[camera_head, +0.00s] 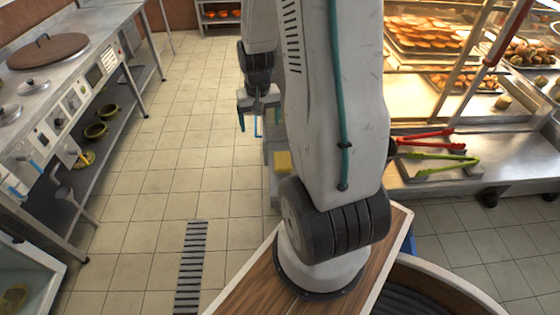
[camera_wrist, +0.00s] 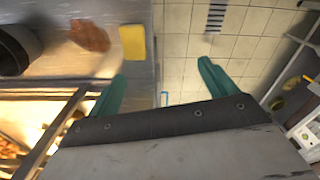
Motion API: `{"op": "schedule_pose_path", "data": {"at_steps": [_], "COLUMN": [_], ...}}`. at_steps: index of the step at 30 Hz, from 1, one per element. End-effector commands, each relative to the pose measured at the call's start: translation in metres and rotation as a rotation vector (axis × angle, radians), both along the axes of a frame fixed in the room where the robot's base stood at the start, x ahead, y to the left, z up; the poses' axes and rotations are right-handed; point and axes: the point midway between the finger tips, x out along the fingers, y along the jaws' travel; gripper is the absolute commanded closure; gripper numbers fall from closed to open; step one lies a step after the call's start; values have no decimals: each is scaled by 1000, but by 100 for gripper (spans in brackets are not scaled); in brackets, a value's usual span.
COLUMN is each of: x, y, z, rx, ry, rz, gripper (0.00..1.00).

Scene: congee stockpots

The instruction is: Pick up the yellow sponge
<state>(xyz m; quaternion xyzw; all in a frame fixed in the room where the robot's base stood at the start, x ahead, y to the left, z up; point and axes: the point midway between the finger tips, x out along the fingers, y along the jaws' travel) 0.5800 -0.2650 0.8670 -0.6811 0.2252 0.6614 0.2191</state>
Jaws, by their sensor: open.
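The yellow sponge (camera_wrist: 132,42) lies flat near the edge of a grey metal counter (camera_wrist: 148,65) in the wrist view. It also shows in the head view (camera_head: 282,162), just left of my arm and partly cut off by it. My gripper (camera_wrist: 165,82) has its two teal fingers spread wide with nothing between them. In the wrist view the sponge is beyond the left fingertip, apart from it. In the head view my gripper (camera_head: 258,122) hangs farther away than the sponge and to its left, over the floor side of the counter edge.
A reddish-brown item (camera_wrist: 88,36) lies beside the sponge, with a dark round object (camera_wrist: 18,48) farther left. Red tongs (camera_head: 425,142) and green tongs (camera_head: 440,163) lie on the right counter by a lit food case. The tiled aisle is clear; a stove bench (camera_head: 70,100) stands left.

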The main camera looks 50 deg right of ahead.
Motion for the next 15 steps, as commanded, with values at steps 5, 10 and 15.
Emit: {"op": "schedule_pose_path", "data": {"at_steps": [5, 10, 15], "x": [-20, -35, -40], "y": [-48, -70, -75], "z": [-76, -117, -137], "rx": [15, 19, 21], "ry": [19, 23, 25], "rz": [-125, -189, -209], "gripper": [15, 15, 15]}}
